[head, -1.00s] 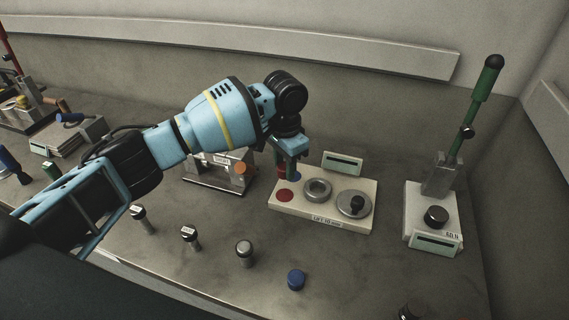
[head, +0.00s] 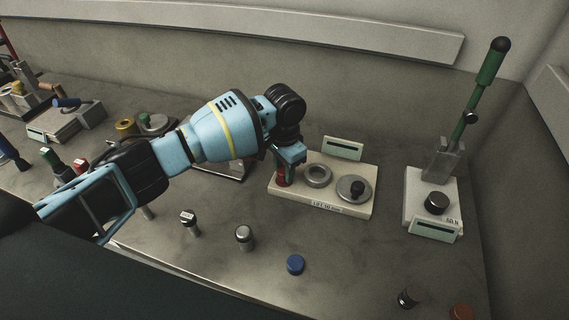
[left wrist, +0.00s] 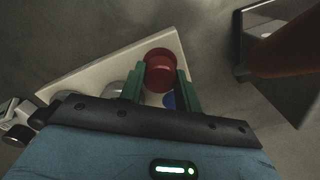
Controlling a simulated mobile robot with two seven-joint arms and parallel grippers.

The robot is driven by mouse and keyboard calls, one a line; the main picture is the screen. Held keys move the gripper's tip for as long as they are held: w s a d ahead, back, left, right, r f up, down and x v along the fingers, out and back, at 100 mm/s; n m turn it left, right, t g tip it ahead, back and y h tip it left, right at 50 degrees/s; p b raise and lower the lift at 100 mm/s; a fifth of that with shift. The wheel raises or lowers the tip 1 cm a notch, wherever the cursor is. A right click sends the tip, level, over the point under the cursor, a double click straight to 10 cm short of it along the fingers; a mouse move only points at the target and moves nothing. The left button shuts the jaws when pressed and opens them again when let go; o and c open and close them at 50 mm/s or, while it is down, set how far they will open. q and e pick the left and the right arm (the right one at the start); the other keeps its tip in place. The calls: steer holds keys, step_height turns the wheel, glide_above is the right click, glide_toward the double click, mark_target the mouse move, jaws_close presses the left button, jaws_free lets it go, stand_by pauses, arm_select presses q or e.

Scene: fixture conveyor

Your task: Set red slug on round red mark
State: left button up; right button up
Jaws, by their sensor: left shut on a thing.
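The red slug (head: 282,179) is upright between the fingers of my left gripper (head: 280,168), at the left end of the pale fixture plate (head: 330,206). In the left wrist view the green fingers of the left gripper (left wrist: 160,80) are shut on the red slug (left wrist: 160,72), close to a corner of the plate. The round red mark is hidden, with the slug where it lies. I cannot tell whether the slug's bottom touches the plate. Part of a blue mark (left wrist: 169,100) shows beside the slug. My right gripper is not in view.
On the plate are a grey ring (head: 318,174) and a round disc with a black knob (head: 355,188). A lever press (head: 436,203) stands to the right. A blue cap (head: 295,265) and a metal-topped peg (head: 244,236) stand in front. The bench between plate and press is clear.

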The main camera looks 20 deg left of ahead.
arm_select(q)
steer(key=shift+f, duration=0.6)
stand_by(0.7)
steer(key=o, duration=1.1)
steer(key=shift+r, duration=3.95)
